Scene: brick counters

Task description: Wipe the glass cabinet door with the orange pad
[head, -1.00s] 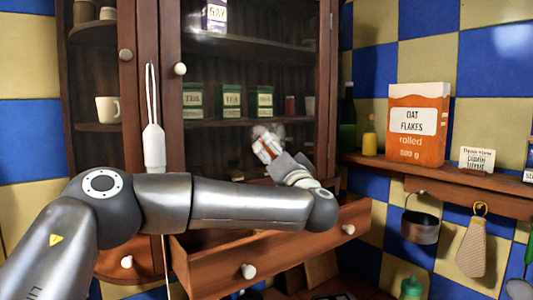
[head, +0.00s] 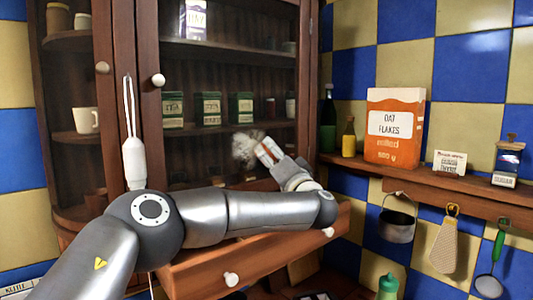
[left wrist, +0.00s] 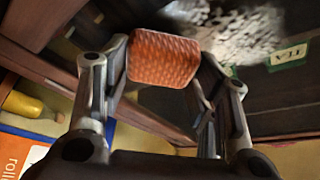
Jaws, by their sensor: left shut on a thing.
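The glass cabinet door (head: 225,82) is shut, with a dark wooden frame and a white knob (head: 158,80). A whitish smudge (head: 243,147) is on its lower glass; it also shows in the left wrist view (left wrist: 240,35). My left gripper (head: 267,151) is at the lower right of the glass, just right of the smudge. It is shut on the orange pad (left wrist: 165,58), a textured block between the fingers in the left wrist view. The pad is close to the glass; I cannot tell whether it touches. My right gripper is not in view.
An open drawer (head: 255,262) juts out below the door, under my left arm. A white utensil (head: 133,160) hangs left of the knob. An oat flakes box (head: 394,128) and bottles stand on the right shelf, with kitchen tools hanging below. Green tins (head: 208,108) stand behind the glass.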

